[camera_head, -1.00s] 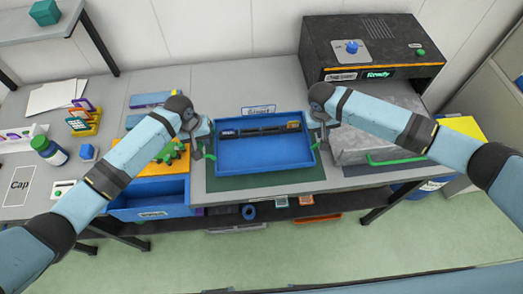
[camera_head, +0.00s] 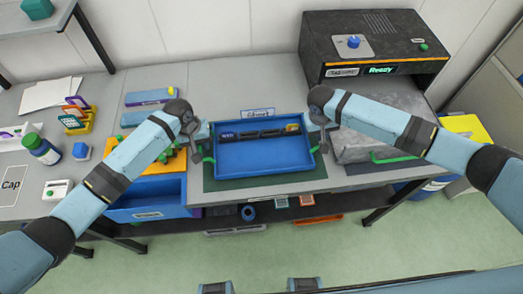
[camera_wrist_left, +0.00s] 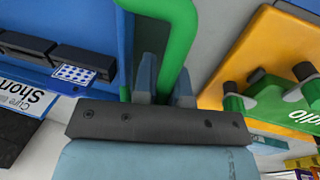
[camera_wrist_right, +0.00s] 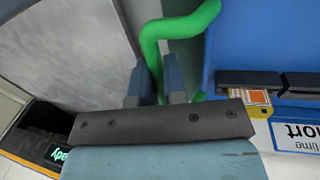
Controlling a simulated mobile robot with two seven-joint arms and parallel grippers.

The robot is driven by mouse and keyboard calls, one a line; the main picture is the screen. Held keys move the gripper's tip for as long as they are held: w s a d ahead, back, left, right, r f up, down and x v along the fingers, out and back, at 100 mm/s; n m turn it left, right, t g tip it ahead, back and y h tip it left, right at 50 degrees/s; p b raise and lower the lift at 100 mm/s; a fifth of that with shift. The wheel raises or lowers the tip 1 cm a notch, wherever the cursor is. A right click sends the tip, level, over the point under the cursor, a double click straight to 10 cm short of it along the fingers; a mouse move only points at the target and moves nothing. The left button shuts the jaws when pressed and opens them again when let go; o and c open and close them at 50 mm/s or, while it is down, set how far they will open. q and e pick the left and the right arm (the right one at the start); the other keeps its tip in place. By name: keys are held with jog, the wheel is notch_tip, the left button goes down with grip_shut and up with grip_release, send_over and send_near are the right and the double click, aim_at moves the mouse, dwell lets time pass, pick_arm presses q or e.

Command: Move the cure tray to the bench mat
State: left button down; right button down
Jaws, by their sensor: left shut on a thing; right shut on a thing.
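The cure tray (camera_head: 262,155) is a blue open tray with green side handles. It lies level over the dark green bench mat (camera_head: 250,183), whose front strip shows. I cannot tell whether it touches the mat. Dark holders run along its back inside. My left gripper (camera_head: 207,150) is shut on the tray's left handle, and the green bar (camera_wrist_left: 177,40) runs between its fingers in the left wrist view. My right gripper (camera_head: 319,140) is shut on the right handle, whose green bar (camera_wrist_right: 152,50) shows in the right wrist view.
A dark machine (camera_head: 375,45) reading "Ready" stands at the back right, with a grey slab (camera_head: 378,125) in front of it. An orange board (camera_head: 150,165) with a green piece is left of the tray, above an open blue drawer (camera_head: 150,197). A label stands behind the tray.

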pick_arm(q)
jog(key=shift+f+b, duration=0.5)
jog(key=shift+f, duration=0.25)
pick_arm(e)
jog(key=shift+f, duration=0.75)
pick_arm(q)
jog(key=c, duration=1.2)
grip_release()
pick_arm(e)
jog(key=c, duration=1.2)
grip_release()
jog(key=shift+r, duration=0.1)
pick_arm(q)
jog(key=shift+o, duration=0.2)
jog(key=shift+r, duration=0.1)
pick_arm(e)
jog(key=shift+o, duration=0.2)
pick_arm(q)
notch_tip(320, 180, up, 12)
jog(key=a, duration=0.2)
jog(key=shift+a, duration=0.2)
pick_arm(e)
notch_tip(320, 180, up, 12)
jog(key=a, duration=0.2)
jog(key=shift+a, duration=0.15)
pick_arm(q)
jog(key=shift+s, duration=0.1)
pick_arm(e)
jog(key=shift+s, duration=0.1)
